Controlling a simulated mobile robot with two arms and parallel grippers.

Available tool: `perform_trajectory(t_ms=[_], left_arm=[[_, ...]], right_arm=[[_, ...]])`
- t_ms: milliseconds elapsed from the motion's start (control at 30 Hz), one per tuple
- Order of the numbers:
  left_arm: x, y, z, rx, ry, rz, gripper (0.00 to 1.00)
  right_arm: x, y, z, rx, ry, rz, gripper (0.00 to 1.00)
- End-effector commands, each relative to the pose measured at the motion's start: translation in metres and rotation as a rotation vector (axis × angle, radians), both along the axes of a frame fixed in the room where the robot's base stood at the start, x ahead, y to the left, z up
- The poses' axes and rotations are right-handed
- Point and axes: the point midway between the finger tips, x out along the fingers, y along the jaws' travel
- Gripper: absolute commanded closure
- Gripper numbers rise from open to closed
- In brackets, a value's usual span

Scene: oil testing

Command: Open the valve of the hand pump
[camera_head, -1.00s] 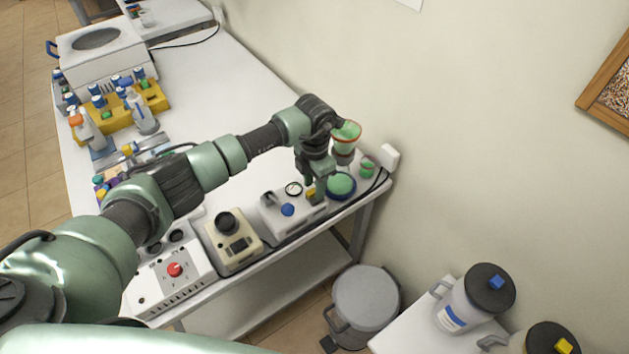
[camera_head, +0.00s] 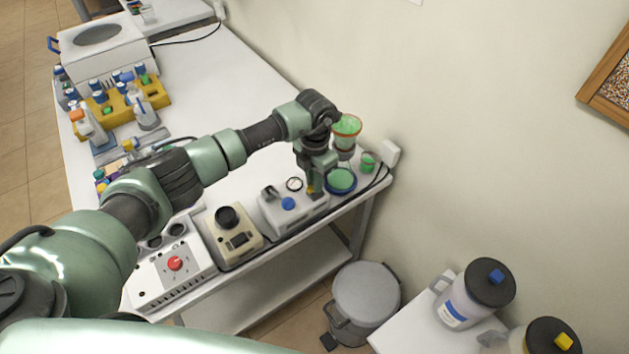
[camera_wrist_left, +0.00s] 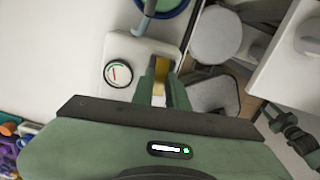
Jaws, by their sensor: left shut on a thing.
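The hand pump is a white box (camera_head: 274,216) near the front right edge of the table, with a blue knob (camera_head: 288,204) and a round gauge (camera_head: 294,184). The gauge also shows in the left wrist view (camera_wrist_left: 118,73). A small yellow part (camera_head: 310,190), apparently the valve, sits at the pump's right end. My left gripper (camera_head: 317,189) points down there, its fingers shut on the yellow part. In the left wrist view the yellow part (camera_wrist_left: 158,96) shows between the fingers (camera_wrist_left: 160,85), which partly hide it. My right gripper is not in view.
A beige device (camera_head: 222,248) and a white box with a red knob (camera_head: 150,285) stand to the left. A grey bin (camera_head: 366,290) is below the table edge.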

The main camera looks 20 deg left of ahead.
Motion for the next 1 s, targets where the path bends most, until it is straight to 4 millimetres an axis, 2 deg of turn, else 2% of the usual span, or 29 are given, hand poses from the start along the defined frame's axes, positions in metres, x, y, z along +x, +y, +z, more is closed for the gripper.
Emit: perform_trajectory(t_ms=[400, 1000], left_arm=[[0.001, -0.001, -0.003, -0.002, -0.006, 0.364, 1.0], [0.002, -0.001, -0.001, -0.005, -0.005, 0.935, 1.0]], right_arm=[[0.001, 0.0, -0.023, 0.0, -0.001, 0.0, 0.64], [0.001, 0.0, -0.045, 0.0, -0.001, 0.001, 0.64]])
